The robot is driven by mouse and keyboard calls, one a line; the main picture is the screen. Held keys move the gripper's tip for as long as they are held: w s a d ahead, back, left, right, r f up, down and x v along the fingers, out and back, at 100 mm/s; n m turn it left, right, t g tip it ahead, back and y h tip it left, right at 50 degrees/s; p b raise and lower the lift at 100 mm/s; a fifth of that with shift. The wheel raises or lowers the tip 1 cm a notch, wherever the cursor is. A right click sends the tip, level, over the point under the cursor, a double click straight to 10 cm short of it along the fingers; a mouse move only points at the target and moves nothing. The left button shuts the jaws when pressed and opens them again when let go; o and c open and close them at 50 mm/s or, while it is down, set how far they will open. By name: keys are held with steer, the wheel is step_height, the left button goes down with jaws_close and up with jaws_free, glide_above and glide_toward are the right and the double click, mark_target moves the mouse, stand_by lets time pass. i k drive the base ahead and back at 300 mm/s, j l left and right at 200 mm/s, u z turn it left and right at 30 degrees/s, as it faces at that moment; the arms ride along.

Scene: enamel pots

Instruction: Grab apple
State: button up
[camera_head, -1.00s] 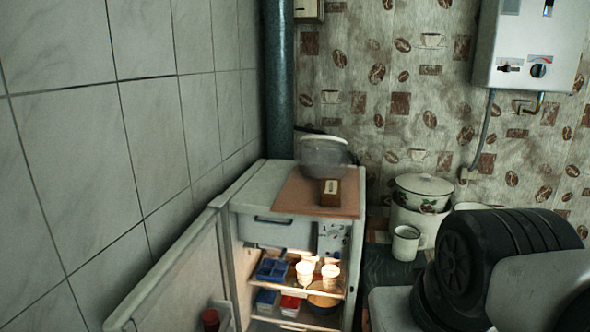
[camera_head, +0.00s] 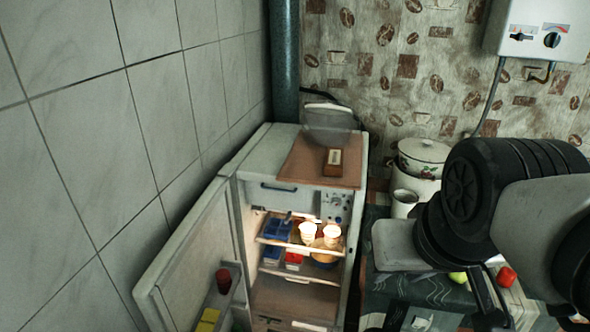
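A small yellow-green round thing (camera_head: 458,278), which looks like an apple, lies on the dark patterned table surface at the lower right. My arm partly hides it. A red thing (camera_head: 506,276) lies to its right; it may also be an apple, but I cannot tell. Thin dark parts (camera_head: 487,303) below my arm, between and in front of the two, look like part of my gripper. Their tips are unclear, and I cannot tell whether they are open or shut.
An open fridge (camera_head: 300,215) with lit, filled shelves stands left of the table, its door (camera_head: 190,255) swung left. A small box (camera_head: 333,160) is on top. A white pot (camera_head: 422,160) and a mug (camera_head: 404,203) stand behind my arm. A water heater (camera_head: 540,35) hangs upper right.

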mark_target(458, 278)
steer(key=z, duration=1.25)
